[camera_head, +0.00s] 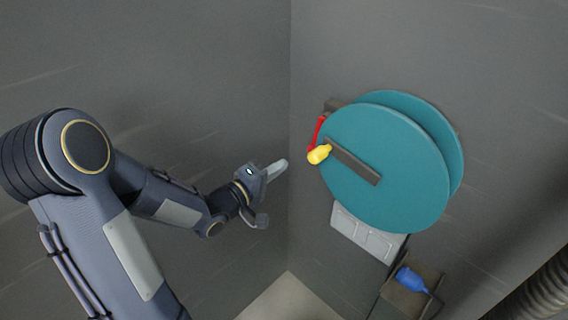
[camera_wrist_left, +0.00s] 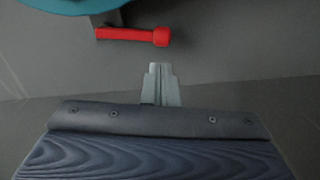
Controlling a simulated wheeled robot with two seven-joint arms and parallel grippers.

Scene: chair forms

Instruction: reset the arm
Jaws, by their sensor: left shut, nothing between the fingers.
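My left arm comes in from the left, and its gripper (camera_head: 282,164) is in front of the grey walls, to the left of a large teal reel (camera_head: 385,165). The left gripper (camera_wrist_left: 160,72) is shut and empty, its fingertips together in the left wrist view. A red handle (camera_head: 319,131) is at the reel's left edge, apart from the gripper; it also shows above the fingertips in the left wrist view (camera_wrist_left: 130,35). My right gripper is not in view.
A yellow knob (camera_head: 319,154) sits on a dark bar (camera_head: 355,164) across the reel's face. A pale panel (camera_head: 366,236) is below the reel. A blue object (camera_head: 411,280) is on a brown box (camera_head: 402,299) lower right. Space around my left gripper looks free.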

